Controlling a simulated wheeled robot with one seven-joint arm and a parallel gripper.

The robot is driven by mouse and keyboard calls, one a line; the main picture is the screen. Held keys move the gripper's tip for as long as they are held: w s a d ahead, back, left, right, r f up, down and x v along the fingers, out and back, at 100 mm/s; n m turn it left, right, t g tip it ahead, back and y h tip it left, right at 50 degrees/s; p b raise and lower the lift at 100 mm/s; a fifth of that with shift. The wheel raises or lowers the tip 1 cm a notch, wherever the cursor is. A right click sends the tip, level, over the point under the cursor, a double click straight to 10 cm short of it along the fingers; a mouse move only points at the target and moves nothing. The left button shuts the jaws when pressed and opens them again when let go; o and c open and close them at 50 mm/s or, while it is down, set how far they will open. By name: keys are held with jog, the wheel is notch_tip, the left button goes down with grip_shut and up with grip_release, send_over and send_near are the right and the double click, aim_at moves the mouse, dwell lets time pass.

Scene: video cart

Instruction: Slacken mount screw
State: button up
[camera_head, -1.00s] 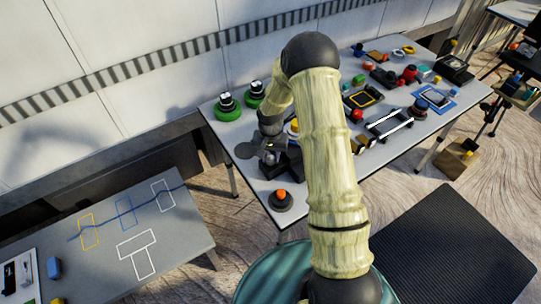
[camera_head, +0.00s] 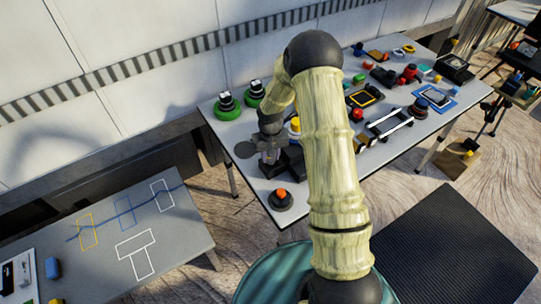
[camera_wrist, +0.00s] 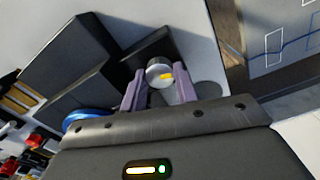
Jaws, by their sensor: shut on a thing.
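The mount screw appears as a grey round knob (camera_wrist: 159,68) with a yellow mark, in the wrist view. It stands beside a black block-like mount (camera_wrist: 75,62). My gripper (camera_wrist: 160,82) has its two purple-grey fingers on either side of the knob, shut on it. In the head view my gripper (camera_head: 268,148) is low over the near left part of the long table, next to dark blocks (camera_head: 292,160). My wrist hides the knob there.
An orange-topped button (camera_head: 281,198) stands close by at the table's near corner. Two green-based items (camera_head: 227,107) stand behind my gripper. Several tools and trays fill the right side of the long table (camera_head: 330,186). A grey table with drawn outlines (camera_head: 185,240) is at left.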

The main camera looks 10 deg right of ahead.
jog(key=shift+n, duration=1.7)
jog(key=o, duration=1)
notch_tip(320, 180, up, 18)
jog(key=b, duration=0.2)
jog(key=shift+f+b, duration=0.25)
jog(key=shift+b, duration=0.05)
jog(key=shift+s, duration=0.1)
